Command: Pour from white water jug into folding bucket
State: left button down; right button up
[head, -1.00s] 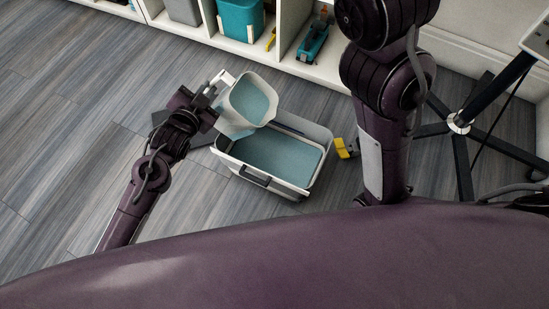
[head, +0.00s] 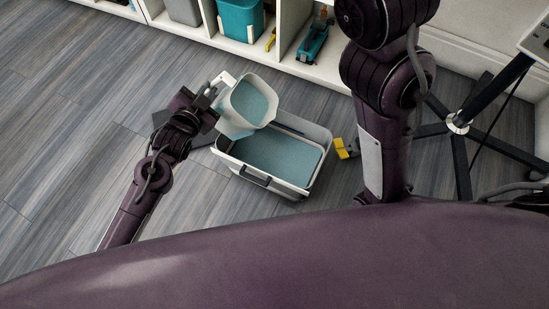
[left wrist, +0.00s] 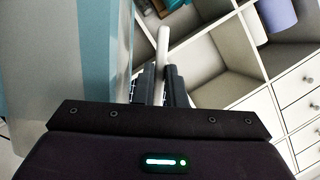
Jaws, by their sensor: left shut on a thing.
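The white water jug (head: 236,122) is held up beside and partly over the left back corner of the folding bucket, with blue-grey water showing in its open top. My left gripper (head: 212,92) is shut on the jug's white handle. In the left wrist view, the handle (left wrist: 162,42) stands between the two dark fingers (left wrist: 161,84), with the jug's see-through wall (left wrist: 92,60) at the left. The folding bucket (head: 226,164) is a white and grey open box on the floor, its inside blue-grey; I see no stream between jug and bucket. My right gripper is not in view.
A yellow and dark object (head: 342,148) lies on the floor right of the bucket. A white shelf unit (head: 275,62) with bins stands at the back. A dark-legged stand (head: 459,124) is at the right. The floor at left is clear.

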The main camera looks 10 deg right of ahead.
pick_arm(q)
jog(key=shift+r, duration=0.25)
jog(key=shift+d+r+m, duration=0.15)
jog(key=shift+r+m, duration=0.05)
jog(key=shift+m, duration=0.1)
dwell(0.9)
jog(key=shift+s+d+r+m+t+p, duration=0.2)
jog(key=shift+d+r+m+t+p, duration=0.05)
jog(key=shift+m+t+p, duration=0.15)
dwell(0.6)
jog(key=shift+s+d, duration=0.1)
jog(key=shift+d, duration=0.05)
jog(key=shift+s+d+r+m+y, duration=0.1)
jog(key=shift+d+m+y, duration=0.05)
jog(key=shift+m+y, duration=0.2)
dwell(0.6)
